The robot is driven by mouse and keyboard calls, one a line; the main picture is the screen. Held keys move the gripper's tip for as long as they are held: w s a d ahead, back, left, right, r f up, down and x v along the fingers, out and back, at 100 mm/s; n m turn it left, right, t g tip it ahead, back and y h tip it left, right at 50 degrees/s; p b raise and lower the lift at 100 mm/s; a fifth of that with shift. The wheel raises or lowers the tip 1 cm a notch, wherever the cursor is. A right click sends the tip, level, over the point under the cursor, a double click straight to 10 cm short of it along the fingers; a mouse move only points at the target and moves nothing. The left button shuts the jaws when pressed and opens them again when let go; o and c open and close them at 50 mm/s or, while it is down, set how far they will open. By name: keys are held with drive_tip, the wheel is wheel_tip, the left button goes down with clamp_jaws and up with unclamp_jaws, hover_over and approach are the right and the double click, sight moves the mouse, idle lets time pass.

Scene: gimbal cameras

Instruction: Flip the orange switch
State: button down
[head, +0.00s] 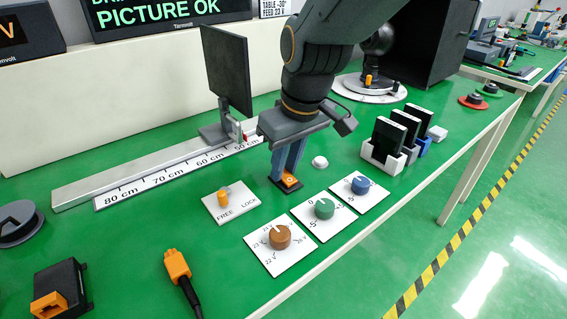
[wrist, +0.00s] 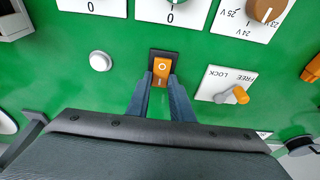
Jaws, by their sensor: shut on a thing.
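The orange rocker switch (head: 291,181) sits in a black housing on the green table, below my gripper (head: 284,178). In the wrist view the orange switch (wrist: 161,66) shows a white ring mark, with the black housing around its far end. The blue-grey fingers of my gripper (wrist: 161,92) are on either side of its near part, shut on it.
A FREE/LOCK plate with an orange lever (head: 223,197) stands close to the left. Brown (head: 279,237), green (head: 324,208) and blue (head: 360,185) knobs are in front and to the right. A white dome button (head: 320,162) is behind. A rail (head: 150,172) carries a dark panel (head: 228,75).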

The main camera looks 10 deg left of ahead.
sight(294, 183)
drive_tip(key=shift+r+y, duration=0.1)
drive_tip(key=shift+y, duration=0.2)
drive_tip(key=c, duration=1.6)
unclamp_jaws()
drive_tip(key=shift+o, duration=0.2)
drive_tip(key=p+v, duration=0.1)
drive_tip(key=v, duration=0.7)
drive_tip(key=shift+s, duration=0.15)
drive_tip(key=shift+d, duration=0.1)
